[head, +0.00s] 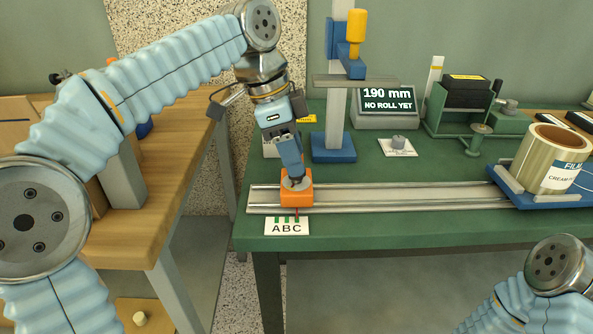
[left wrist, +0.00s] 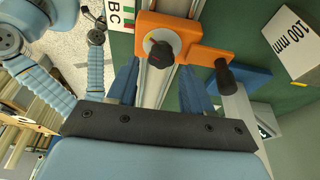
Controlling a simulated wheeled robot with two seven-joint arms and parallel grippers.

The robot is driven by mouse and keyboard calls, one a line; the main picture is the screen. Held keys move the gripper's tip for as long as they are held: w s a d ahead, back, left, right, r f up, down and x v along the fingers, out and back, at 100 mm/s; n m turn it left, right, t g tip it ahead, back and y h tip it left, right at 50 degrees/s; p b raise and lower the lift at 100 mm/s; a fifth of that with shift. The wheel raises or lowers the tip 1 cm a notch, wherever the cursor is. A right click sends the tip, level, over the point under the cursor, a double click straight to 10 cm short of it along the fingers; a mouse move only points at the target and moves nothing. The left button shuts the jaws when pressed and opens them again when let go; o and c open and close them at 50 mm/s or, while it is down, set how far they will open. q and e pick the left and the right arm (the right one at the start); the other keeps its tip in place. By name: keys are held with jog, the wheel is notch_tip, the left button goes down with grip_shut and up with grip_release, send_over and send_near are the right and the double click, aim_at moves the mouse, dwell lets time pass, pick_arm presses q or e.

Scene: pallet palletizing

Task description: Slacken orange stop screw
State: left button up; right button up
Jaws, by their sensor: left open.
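The orange stop (head: 297,198) sits on the metal rail near its left end, above the ABC label. My left gripper (head: 294,176) points down over the orange stop and hides much of the screw in the head view. In the left wrist view its two blue fingers (left wrist: 160,82) are apart, with the screw ahead of the gap between them. Whether they touch it cannot be told. My right gripper is out of view.
The rail (head: 420,195) runs right to a blue holder with a film roll (head: 550,160). Behind stand a blue-based post (head: 335,130), a display (head: 388,107) reading 190 mm, NO ROLL YET, and a green fixture (head: 470,110). The ABC label (head: 287,227) is at the front edge.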

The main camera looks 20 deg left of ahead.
pick_arm(q)
jog(key=m+g, duration=0.1)
jog(key=m, duration=0.2)
jog(key=shift+w, duration=0.1)
jog(key=shift+f, duration=0.1)
jog(key=shift+f+b, duration=0.95)
jog(key=shift+f, duration=0.2)
jog(key=shift+c, duration=0.3)
